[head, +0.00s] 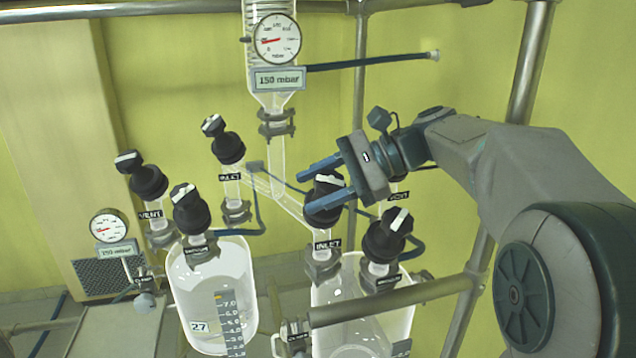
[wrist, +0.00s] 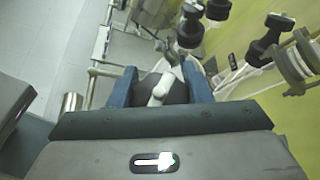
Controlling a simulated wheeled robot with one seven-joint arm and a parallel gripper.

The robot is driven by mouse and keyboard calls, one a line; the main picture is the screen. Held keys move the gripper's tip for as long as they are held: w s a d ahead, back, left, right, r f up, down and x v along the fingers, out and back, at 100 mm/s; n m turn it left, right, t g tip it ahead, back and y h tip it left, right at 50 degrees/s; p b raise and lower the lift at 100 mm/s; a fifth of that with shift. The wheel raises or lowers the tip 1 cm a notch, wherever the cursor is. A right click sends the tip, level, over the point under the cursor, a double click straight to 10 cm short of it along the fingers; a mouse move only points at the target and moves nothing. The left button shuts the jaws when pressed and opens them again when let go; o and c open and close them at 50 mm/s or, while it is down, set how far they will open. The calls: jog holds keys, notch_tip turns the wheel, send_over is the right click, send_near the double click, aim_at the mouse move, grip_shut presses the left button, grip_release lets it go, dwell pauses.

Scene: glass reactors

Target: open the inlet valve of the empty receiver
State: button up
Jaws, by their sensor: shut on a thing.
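Two glass receivers stand side by side in the head view, the left receiver (head: 238,270) with a number 27 tag and the right receiver (head: 345,285). I cannot tell for sure which is empty. The left inlet valve (head: 228,147) has a black knob with a white bar. The right inlet valve (head: 322,212) has the same kind of knob above its INLET label. My gripper (head: 305,191) is shut on this right inlet valve, a finger on each side. In the wrist view the knob's white bar (wrist: 160,90) shows between the fingers of my gripper (wrist: 158,78).
The left vent valve (head: 148,181), left vacuum valve (head: 190,212) and right vacuum valve (head: 385,238) stand close by. A gauge (head: 277,40) marked 150 mbar hangs above, another gauge (head: 110,226) at left. A metal rail (head: 390,302) crosses in front of the right receiver.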

jog(key=o, duration=1)
jog(key=shift+f+b, duration=0.1)
jog(key=shift+b, duration=0.2)
